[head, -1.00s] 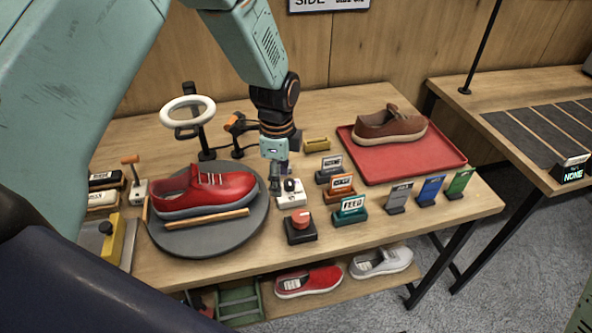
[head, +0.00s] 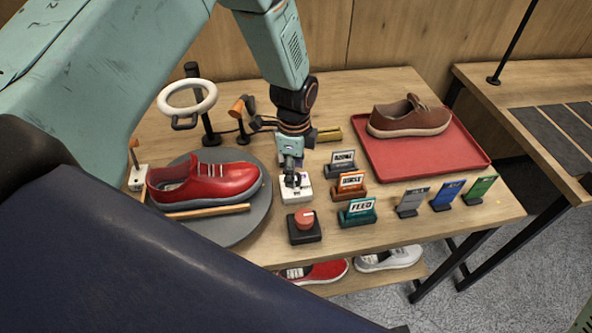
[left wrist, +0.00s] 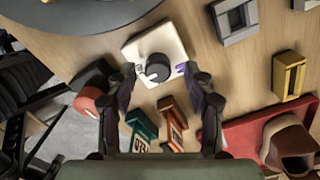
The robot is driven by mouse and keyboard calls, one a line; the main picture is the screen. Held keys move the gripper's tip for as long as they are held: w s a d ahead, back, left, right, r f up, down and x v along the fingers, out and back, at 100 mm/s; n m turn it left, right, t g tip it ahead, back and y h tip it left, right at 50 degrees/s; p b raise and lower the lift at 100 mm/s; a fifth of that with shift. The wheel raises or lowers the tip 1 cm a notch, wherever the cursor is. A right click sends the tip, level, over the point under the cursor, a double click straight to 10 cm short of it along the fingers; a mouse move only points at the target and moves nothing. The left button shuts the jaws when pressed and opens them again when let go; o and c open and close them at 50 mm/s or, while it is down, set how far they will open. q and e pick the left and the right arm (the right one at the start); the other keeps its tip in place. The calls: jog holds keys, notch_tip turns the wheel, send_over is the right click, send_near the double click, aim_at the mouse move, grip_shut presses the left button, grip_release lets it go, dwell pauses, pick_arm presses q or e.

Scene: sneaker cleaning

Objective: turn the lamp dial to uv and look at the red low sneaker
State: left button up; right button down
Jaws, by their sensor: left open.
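The lamp dial is a black knob (left wrist: 157,68) on a white square base (left wrist: 136,48) in the left wrist view. In the head view the white base (head: 297,195) shows below my left gripper (head: 292,176), which partly hides the knob. My left gripper is open, and in the left wrist view its fingertips (left wrist: 158,72) stand on either side of the knob, with gaps visible. The red low sneaker (head: 205,183) lies on the round grey turntable (head: 245,222) at the left. The white ring lamp (head: 187,99) stands behind it. My right gripper is not in view.
A red knob on a black box (head: 304,226) stands in front of the dial. A red tray (head: 450,161) holds a brown shoe (head: 409,118). More shoes lie on the shelf below.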

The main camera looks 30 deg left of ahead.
pick_arm(q)
jog(key=shift+d+f, duration=0.1)
jog(key=shift+f, duration=0.35)
jog(key=shift+s+d+f, duration=0.1)
jog(key=shift+s+d, duration=0.15)
jog(key=shift+s, duration=0.05)
jog(key=shift+w+a+f, duration=0.15)
jog(key=shift+c, duration=0.2)
jog(key=shift+w+a+f, duration=0.1)
jog(key=shift+w, duration=0.05)
jog(key=c, duration=0.3)
jog(key=shift+s, duration=0.2)
jog(key=c, duration=0.4)
grip_shut()
